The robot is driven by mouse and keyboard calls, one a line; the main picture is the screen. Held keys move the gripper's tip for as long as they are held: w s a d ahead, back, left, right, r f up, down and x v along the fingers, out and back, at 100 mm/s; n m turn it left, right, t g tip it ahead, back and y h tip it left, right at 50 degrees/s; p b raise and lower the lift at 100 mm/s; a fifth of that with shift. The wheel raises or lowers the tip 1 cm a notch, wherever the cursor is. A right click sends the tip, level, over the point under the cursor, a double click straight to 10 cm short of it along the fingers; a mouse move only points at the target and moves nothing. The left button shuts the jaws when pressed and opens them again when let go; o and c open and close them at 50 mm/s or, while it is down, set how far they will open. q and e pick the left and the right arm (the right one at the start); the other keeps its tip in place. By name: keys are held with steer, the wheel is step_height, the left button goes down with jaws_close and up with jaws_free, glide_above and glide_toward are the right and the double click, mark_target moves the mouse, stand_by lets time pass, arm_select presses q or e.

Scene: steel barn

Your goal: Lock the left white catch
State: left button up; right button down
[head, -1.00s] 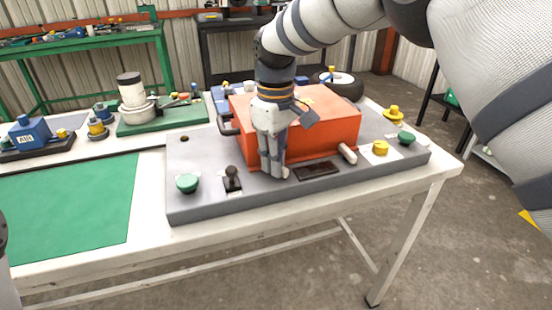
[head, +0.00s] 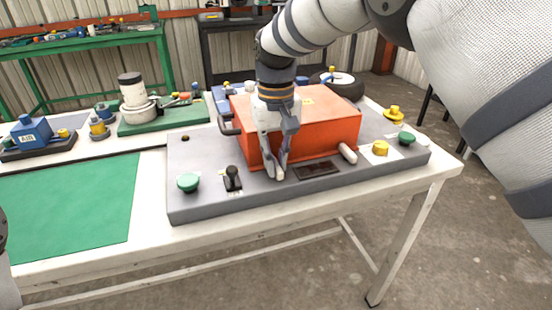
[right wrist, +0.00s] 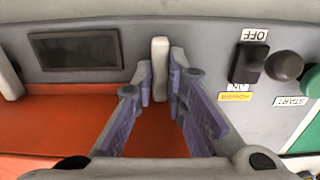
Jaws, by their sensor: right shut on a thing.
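An orange box (head: 315,125) sits on a grey panel (head: 210,205) on the white bench. The left white catch (right wrist: 159,65) is at the box's front edge; in the right wrist view it stands straight, spanning from the orange face onto the grey panel. My right gripper (head: 275,174) is down at the box's front left. In the right wrist view its purple-padded fingers (right wrist: 161,80) are shut on that catch, one on each side. In the head view the fingers mostly hide it. The right white catch (head: 347,153) lies tilted at the box's front right. My left gripper is not in view.
Left of my right gripper are a black switch (head: 232,177) and a green button (head: 188,182). A dark display window (head: 318,169) lies to its right, then a yellow knob (head: 380,148) and another green button (head: 406,138). A green mat (head: 65,205) lies clear at left.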

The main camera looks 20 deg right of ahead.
stand_by(0.4)
steer(key=c, duration=1.9)
jaws_free()
step_height(320, 180, up, 12)
